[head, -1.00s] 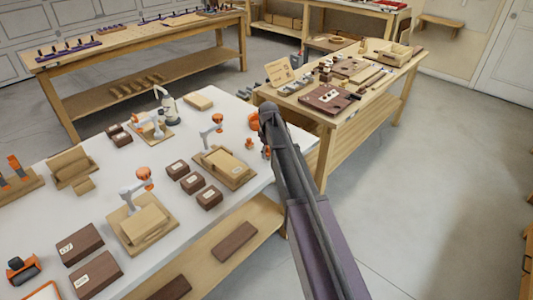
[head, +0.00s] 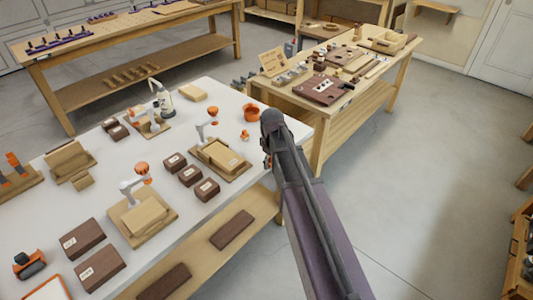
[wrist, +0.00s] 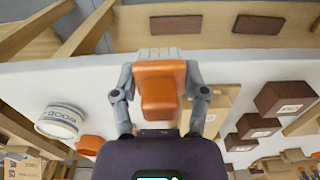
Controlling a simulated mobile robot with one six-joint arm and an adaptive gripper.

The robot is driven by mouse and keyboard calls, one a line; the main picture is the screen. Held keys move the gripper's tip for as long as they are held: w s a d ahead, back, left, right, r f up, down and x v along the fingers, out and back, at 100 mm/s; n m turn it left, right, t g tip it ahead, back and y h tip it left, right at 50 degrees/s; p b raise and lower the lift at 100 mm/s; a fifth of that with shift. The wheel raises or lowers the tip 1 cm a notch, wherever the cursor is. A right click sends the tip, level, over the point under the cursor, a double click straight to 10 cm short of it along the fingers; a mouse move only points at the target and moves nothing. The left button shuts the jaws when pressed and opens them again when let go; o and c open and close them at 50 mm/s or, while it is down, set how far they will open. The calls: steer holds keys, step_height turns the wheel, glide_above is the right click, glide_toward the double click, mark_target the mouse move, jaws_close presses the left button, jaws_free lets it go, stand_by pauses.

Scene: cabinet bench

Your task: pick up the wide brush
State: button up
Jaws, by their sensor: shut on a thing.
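The wide brush (wrist: 160,95) has an orange block and handle, with a pale bristle band at its far edge. In the wrist view it sits between both fingers of my gripper (wrist: 158,76), which is shut on its sides. The brush appears above the white bench top (wrist: 25,82), near its edge; I cannot tell the exact gap. In the head view my dark arm hides most of the gripper, and only a bit of orange (head: 267,161) shows beside it.
An orange bowl (head: 251,113) stands on the white bench near my arm. A white tub (wrist: 62,122) shows in the wrist view. Dark brown boxes (head: 190,176) and orange-topped fixtures (head: 134,185) stand left. A wooden bench (head: 318,148) with trays is behind; open floor lies right.

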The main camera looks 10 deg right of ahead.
steer(key=shift+s, duration=0.9)
steer(key=shift+r, duration=0.1)
